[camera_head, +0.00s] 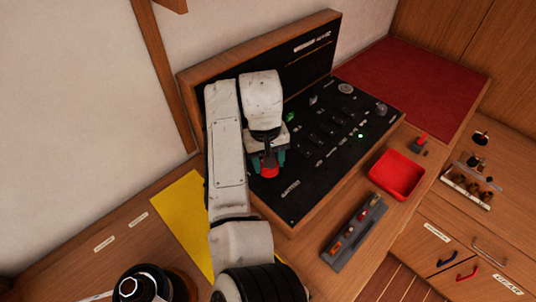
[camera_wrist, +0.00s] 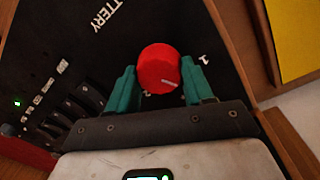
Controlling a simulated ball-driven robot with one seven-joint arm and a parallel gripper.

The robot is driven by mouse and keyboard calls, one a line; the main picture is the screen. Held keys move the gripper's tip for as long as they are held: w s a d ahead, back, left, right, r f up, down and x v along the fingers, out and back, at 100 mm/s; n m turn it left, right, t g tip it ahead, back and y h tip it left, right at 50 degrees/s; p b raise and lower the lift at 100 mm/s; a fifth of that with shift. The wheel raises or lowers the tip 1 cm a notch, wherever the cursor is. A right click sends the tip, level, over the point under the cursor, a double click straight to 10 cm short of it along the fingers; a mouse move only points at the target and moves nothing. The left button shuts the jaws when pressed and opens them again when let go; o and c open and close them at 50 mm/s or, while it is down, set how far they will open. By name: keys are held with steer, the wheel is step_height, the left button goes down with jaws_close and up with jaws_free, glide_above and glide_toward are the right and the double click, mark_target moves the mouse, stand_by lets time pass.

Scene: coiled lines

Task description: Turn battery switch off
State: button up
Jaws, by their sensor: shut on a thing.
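The battery switch is a round red knob (camera_wrist: 158,68) on a black panel, beside white lettering of which "TTERY" shows. A white pointer line on the knob lies toward its lower right, and a numeral "1" is printed to the right of it. My gripper (camera_wrist: 160,82) has its teal fingers shut on the knob, one on each side. In the head view the red knob (camera_head: 268,171) shows just below my gripper (camera_head: 267,160) at the panel's left part. My wrist hides part of the panel there.
The black panel (camera_head: 330,165) carries several small switches, a green light (camera_head: 361,136) and a raised back board (camera_head: 305,60). A red tray (camera_head: 396,175) and a grey tool holder (camera_head: 355,233) stand in front. A yellow sheet (camera_head: 183,215) lies left, a red mat (camera_head: 415,75) behind.

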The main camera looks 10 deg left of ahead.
steer(key=m+p, duration=0.1)
steer(key=m, duration=0.4)
steer(key=shift+w+p, duration=0.1)
steer(key=shift+p, duration=0.3)
steer(key=shift+m, duration=0.3)
steer(key=o, duration=1)
steer(key=shift+o, duration=0.2)
steer(key=shift+r, duration=0.1)
step_height(320, 180, up, 11)
steer(key=shift+a+f, duration=0.2)
steer(key=shift+a, duration=0.1)
